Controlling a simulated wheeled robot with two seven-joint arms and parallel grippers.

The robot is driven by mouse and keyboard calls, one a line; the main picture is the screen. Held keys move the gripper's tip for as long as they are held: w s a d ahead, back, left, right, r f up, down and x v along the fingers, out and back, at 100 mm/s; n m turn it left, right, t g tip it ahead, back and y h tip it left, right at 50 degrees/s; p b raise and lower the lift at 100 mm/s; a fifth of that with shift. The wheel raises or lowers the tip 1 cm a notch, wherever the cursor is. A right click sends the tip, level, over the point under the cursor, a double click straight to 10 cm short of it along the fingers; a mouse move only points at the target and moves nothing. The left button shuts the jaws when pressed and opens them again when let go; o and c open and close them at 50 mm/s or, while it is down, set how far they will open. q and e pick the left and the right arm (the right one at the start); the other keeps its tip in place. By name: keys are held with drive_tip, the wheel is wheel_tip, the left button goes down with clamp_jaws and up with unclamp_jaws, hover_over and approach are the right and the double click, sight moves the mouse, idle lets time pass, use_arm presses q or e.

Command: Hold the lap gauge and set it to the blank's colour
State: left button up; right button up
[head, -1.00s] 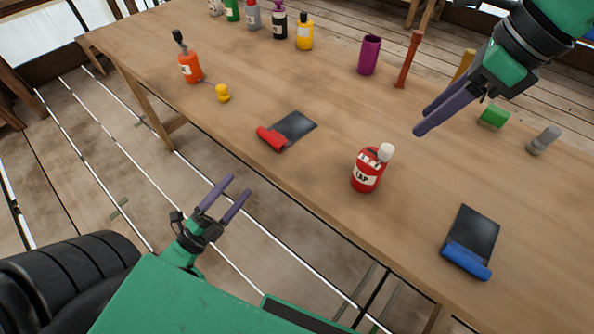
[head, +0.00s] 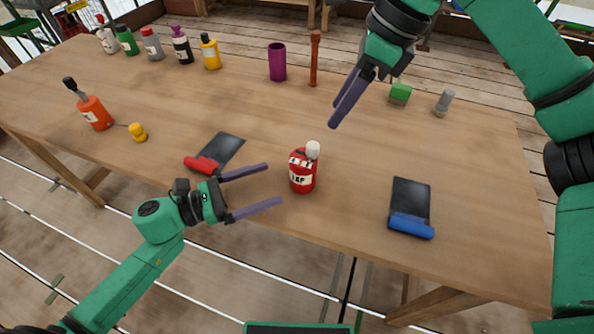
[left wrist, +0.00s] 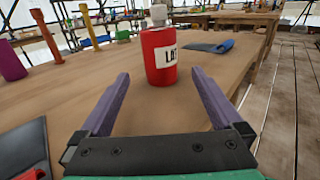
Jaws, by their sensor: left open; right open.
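The lap gauge (head: 301,178) is a red, bottle-shaped body with a white label and a white knob on top, upright near the table's front edge. In the left wrist view the red gauge (left wrist: 159,62) stands ahead, between the lines of the two fingers, its label reading as "LAP" in part. My left gripper (head: 275,183) is open, its fingertips just left of the gauge and apart from it. My right gripper (head: 341,111) is open and empty above the table, behind the gauge. I cannot tell which object is the blank.
A dark pad with a red roll (head: 203,164) lies left of the gauge, one with a blue roll (head: 411,224) right. An orange bottle (head: 95,112) and yellow knob (head: 138,132) stand left. A purple cylinder (head: 277,63), brown post (head: 314,60) and green block (head: 400,93) stand behind.

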use_arm(q)
drive_tip(key=x, duration=0.9)
drive_tip(key=shift+d, duration=0.15)
drive_tip(key=c, duration=1.2)
drive_tip(key=shift+c, duration=1.4)
use_arm(e)
drive_tip(key=shift+c, duration=1.2)
drive_tip(key=shift+f, duration=0.1)
drive_tip(key=c, duration=0.5)
drive_tip(key=f+n+g+y, duration=0.1)
drive_tip(key=y, duration=0.1)
drive_tip(key=s+f+n+g+y, duration=0.1)
drive_tip(key=f+g+y, duration=0.1)
drive_tip(key=shift+s, duration=0.15)
clamp_jaws()
drive_tip(key=t+y, duration=0.4)
drive_tip(key=y, duration=0.6)
approach(313, 150)
drive_tip(key=shift+m, duration=0.3)
drive_tip(key=a, duration=0.2)
drive_tip(key=w+a, duration=0.1)
drive_tip(key=a+f, duration=0.1)
drive_tip(key=a, duration=0.1)
drive_tip(key=shift+w+a, duration=0.3)
drive_tip(key=shift+w, duration=0.1)
